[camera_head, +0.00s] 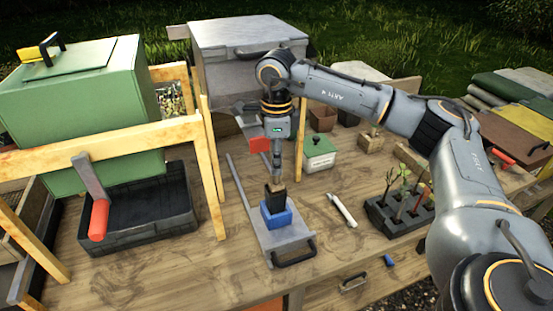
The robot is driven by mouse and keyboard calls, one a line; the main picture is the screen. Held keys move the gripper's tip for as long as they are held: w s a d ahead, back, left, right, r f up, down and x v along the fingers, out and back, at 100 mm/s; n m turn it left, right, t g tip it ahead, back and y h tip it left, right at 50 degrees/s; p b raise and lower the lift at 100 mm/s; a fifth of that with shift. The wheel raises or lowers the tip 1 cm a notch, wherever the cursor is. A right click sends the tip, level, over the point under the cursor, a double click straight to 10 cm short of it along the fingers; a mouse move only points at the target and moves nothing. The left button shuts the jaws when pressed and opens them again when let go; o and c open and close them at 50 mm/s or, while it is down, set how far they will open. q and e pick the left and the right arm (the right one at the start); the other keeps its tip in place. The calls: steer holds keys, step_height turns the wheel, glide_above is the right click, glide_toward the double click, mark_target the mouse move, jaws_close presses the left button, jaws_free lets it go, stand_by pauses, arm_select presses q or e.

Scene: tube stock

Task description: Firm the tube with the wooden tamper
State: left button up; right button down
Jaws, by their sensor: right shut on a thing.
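My right gripper (277,163) points straight down over the middle of the bench and is shut on the wooden tamper (276,186). Only a short brown part of the tamper shows below the fingers. Directly under it a small black tube (277,203) stands in a blue block (277,219). The tamper's lower end meets the tube's top in the picture; I cannot tell how deep it sits or whether it presses. My left gripper is not in view.
The blue block stands on a grey metal slide (290,236) with a black handle. A wooden frame with a green hopper (95,125) and black bin (140,232) fills the left.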

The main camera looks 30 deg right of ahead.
mark_target(277, 183)
steer(key=shift+f, duration=0.2)
steer(key=shift+f+b, duration=0.65)
steer(key=shift+f, duration=0.05)
steer(key=shift+f+b, duration=0.5)
steer(key=shift+f, duration=0.1)
stand_by(1.2)
steer(key=shift+s+f, duration=0.1)
steer(key=shift+f, duration=0.1)
stand_by(0.8)
steer(key=shift+r, duration=0.1)
steer(key=shift+r+p, duration=0.45)
steer(key=shift+r, duration=0.25)
steer(key=shift+r+p, duration=3.15)
steer(key=shift+r, duration=1.7)
